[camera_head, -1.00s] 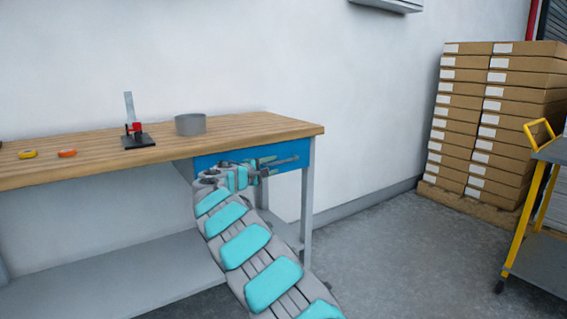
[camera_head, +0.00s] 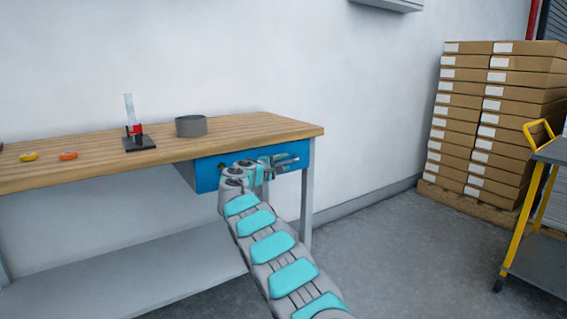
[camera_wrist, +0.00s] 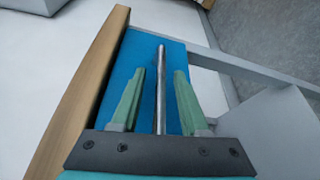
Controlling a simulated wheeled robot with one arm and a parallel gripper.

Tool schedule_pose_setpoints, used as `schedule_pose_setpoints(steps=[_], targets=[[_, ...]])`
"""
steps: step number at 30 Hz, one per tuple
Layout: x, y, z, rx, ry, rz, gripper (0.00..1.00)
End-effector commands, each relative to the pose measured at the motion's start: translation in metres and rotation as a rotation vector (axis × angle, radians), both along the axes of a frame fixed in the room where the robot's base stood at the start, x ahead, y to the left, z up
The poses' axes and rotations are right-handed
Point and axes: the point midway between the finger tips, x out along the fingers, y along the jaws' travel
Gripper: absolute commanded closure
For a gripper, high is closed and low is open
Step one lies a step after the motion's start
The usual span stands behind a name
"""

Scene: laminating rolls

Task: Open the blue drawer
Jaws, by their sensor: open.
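The blue drawer (camera_head: 208,175) sits under the right end of the wooden workbench and looks closed, its front about level with the bench edge. In the wrist view its blue front (camera_wrist: 122,75) lies behind my gripper, with a thin metal bar handle (camera_wrist: 161,85) running along it. My gripper (camera_wrist: 160,72) is open, with one green finger on each side of the bar. Gaps show between the bar and both fingers. In the head view my gripper (camera_head: 280,163) is at the right part of the drawer front, and my arm hides some of it.
The workbench top (camera_head: 250,128) holds a grey roll (camera_head: 191,127), a small black-and-red stand (camera_head: 138,140), and orange (camera_head: 68,155) and yellow (camera_head: 29,156) tape rolls. A bench leg (camera_head: 307,205) stands right of the drawer. Stacked boxes (camera_head: 490,120) and a yellow-framed cart (camera_head: 525,220) are farther right.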

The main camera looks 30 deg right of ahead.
Motion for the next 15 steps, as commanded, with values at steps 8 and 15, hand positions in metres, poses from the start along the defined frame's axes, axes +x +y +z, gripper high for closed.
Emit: schedule_pose_setpoints(steps=[8,15], targets=[[0.0007,-0.0025,-0.0007,-0.001,0.001,-0.001,0.55],[0.0008,-0.0022,-0.0009,0.001,0.001,0.0,0.71]])
